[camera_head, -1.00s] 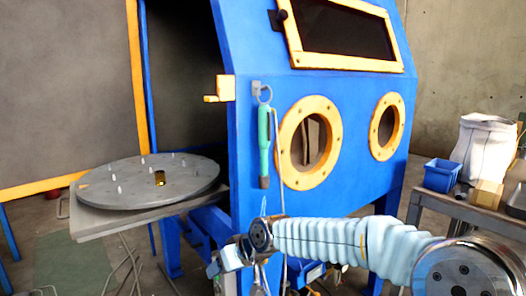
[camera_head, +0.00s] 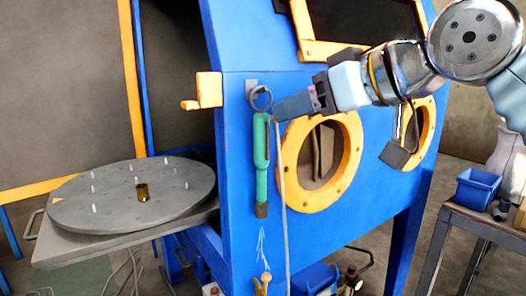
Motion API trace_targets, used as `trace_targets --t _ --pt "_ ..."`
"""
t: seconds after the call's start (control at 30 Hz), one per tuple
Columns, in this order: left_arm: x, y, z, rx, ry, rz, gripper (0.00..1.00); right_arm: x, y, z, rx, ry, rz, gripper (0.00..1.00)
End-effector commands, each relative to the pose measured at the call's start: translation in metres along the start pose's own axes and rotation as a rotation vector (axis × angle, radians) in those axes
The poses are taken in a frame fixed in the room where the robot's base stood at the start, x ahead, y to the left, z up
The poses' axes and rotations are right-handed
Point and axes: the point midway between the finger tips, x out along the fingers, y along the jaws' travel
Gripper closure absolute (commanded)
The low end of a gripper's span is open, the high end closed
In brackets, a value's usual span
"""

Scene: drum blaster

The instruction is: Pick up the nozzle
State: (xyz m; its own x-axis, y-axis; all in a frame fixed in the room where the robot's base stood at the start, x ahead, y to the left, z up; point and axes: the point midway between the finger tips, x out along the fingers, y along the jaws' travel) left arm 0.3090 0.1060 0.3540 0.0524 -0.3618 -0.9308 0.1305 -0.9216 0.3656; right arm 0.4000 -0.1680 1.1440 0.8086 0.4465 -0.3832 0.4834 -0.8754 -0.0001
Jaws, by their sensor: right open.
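The nozzle (camera_head: 262,160), with a green body and a dark lower tip, hangs upright from a ring and hook on the blue cabinet's front corner. My right gripper (camera_head: 276,110) comes in from the right, at the height of the nozzle's top and just right of it. Its jaws point left and are seen from the side, so the gap between them is hidden. The nozzle still hangs on its hook. My left gripper is not in view.
The blue blasting cabinet (camera_head: 235,160) has orange-ringed ports (camera_head: 347,140) and an orange latch (camera_head: 208,90). A pale hose (camera_head: 280,190) hangs beside the nozzle. A round grey turntable (camera_head: 90,205) with pegs and a small brass piece (camera_head: 143,193) stands left. A blue bin (camera_head: 478,188) sits on a right-hand table.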

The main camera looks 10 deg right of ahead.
Motion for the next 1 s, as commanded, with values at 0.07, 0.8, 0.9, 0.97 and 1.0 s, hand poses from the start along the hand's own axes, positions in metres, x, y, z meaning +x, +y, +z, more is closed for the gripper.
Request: trace_targets --t 0.07,0.8,0.9,0.97,1.0 --pt "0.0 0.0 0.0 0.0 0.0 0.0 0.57 0.014 0.0 0.0 0.0 -0.002 -0.001 0.41" --pt "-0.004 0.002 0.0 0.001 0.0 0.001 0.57 0.079 -0.006 0.002 0.001 0.0 0.0 0.41" --pt "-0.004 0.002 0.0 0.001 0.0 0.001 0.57 0.079 -0.006 0.002 0.0 0.0 0.0 0.5" --pt "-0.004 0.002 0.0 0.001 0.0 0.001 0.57 0.079 -0.006 0.002 0.0 0.0 0.0 0.59" --pt "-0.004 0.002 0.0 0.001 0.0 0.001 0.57 0.079 -0.006 0.002 0.0 0.0 0.0 0.65"
